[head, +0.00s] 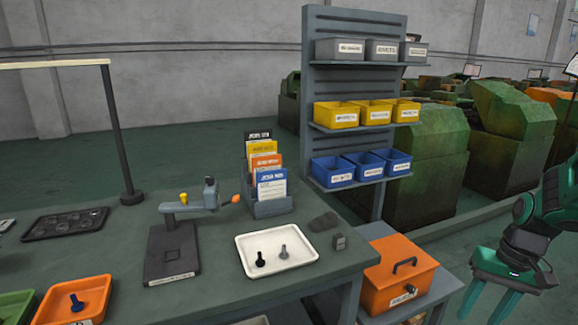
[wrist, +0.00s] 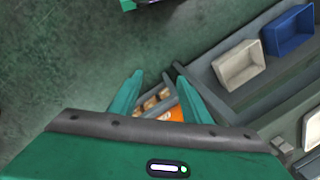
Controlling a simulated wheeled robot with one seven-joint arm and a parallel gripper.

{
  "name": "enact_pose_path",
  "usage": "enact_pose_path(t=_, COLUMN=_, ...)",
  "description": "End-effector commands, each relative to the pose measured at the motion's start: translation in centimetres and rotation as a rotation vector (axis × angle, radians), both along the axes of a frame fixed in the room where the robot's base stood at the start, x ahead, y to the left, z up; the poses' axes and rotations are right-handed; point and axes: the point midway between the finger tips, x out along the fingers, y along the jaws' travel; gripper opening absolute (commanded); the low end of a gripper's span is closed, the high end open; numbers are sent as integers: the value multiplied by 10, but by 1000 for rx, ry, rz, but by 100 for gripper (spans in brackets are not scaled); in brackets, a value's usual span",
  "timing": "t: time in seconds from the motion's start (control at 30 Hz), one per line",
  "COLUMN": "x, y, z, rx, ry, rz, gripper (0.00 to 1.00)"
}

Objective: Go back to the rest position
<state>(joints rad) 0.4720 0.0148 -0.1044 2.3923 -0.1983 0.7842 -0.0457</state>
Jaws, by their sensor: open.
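My green gripper (head: 507,297) hangs at the lower right in the head view, over the floor to the right of the orange box. Its two fingers are apart. The wrist view shows the open fingers (wrist: 157,98) with nothing held between them. Beyond the fingers, lower down, are a grey frame and part of an orange thing. I cannot tell whether any of it is close to the fingers.
The workbench (head: 215,295) holds a white tray (head: 300,268) with two bolts, a card rack (head: 270,207) and a small press (head: 172,250). An orange box (head: 400,268) sits on a low stand. A bin rack (head: 325,90) stands behind. Green machines (head: 425,165) fill the right.

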Motion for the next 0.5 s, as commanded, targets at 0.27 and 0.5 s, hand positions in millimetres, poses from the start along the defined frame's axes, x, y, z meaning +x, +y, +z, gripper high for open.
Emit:
enact_pose_path(t=0.27, x=-68, y=12, z=49, rx=-100, ry=19, rz=-63, gripper=44)
enact_pose_path(t=0.5, x=-124, y=22, z=71, rx=-134, ry=27, rz=-128, gripper=44)
